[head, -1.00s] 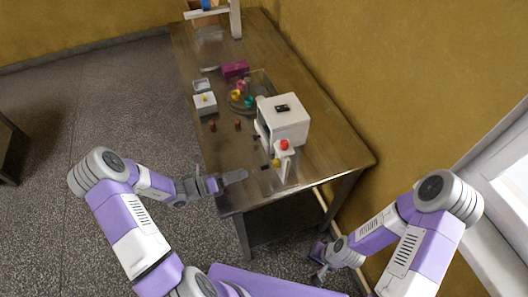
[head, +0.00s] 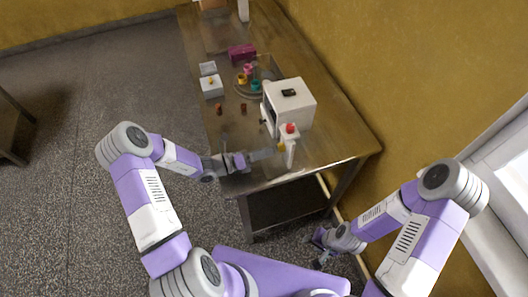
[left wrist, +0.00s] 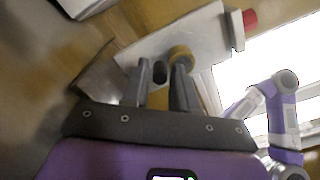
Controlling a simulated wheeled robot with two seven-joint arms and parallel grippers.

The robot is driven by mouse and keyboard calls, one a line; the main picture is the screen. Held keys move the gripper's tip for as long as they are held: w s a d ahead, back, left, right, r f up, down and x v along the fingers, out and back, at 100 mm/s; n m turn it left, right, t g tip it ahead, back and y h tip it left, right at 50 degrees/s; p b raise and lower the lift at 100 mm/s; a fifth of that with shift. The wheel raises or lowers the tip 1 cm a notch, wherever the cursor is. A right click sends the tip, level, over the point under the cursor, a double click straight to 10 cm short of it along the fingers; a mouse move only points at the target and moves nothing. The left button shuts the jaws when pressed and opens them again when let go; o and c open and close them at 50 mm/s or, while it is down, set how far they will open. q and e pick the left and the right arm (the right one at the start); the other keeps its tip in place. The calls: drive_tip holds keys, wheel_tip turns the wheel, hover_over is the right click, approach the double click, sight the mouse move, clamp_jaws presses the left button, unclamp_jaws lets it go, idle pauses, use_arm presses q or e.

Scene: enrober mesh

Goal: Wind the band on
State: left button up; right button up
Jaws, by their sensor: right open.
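The white machine (head: 291,100) stands on the table's near part, with a red button (head: 290,128) on its front post. A yellow knob (head: 281,147) sits low beside that post; it also shows in the left wrist view (left wrist: 180,54). My left gripper (head: 274,152) is open, its tips close to the knob. In the left wrist view, a dark round end (left wrist: 160,72) shows between the fingers, and the knob is just beyond the right finger; contact cannot be told. I cannot make out the band. My right gripper (head: 318,249) is open and empty, low beside the table.
Behind the machine are a round tray (head: 240,90) with small coloured pieces, a magenta box (head: 242,53) and white boxes (head: 211,87). Two small brown pieces (head: 243,108) lie left of the machine. The wall is close on the right.

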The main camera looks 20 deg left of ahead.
sight(274, 142)
use_arm(q)
clamp_jaws()
drive_tip(key=shift+w+a+m, duration=0.1)
drive_tip(key=shift+m, duration=0.2)
